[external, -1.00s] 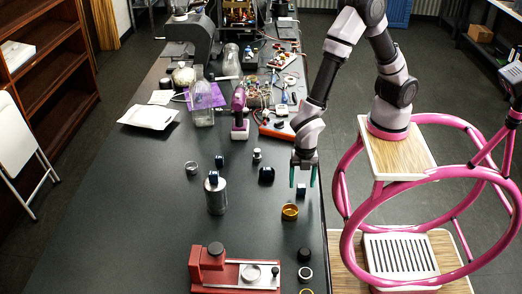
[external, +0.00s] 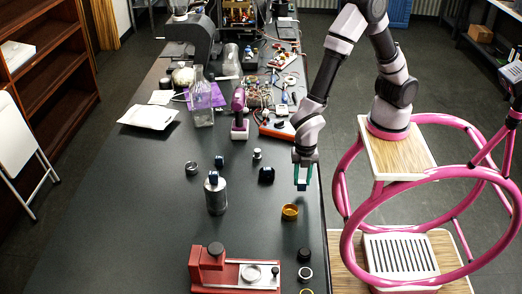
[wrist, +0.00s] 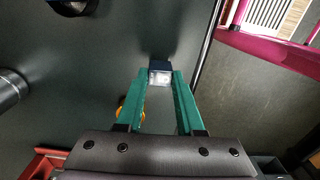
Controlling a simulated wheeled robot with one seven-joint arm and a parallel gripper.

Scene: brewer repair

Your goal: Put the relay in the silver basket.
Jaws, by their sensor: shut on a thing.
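The relay appears to be the small dark blue block (external: 302,187) near the right edge of the black table. My gripper (external: 302,183) points down with its teal fingers shut on it. In the wrist view the block (wrist: 159,66) sits between the fingertips (wrist: 160,78), with a pale face toward the camera. I cannot tell if it is clear of the table. A small open silver cup (external: 192,168), apparently the silver basket, stands on the table to the left.
A silver canister (external: 216,198) with a dark blue block on top and a black part (external: 266,175) stand to the left. A red device (external: 233,272) is at the front.

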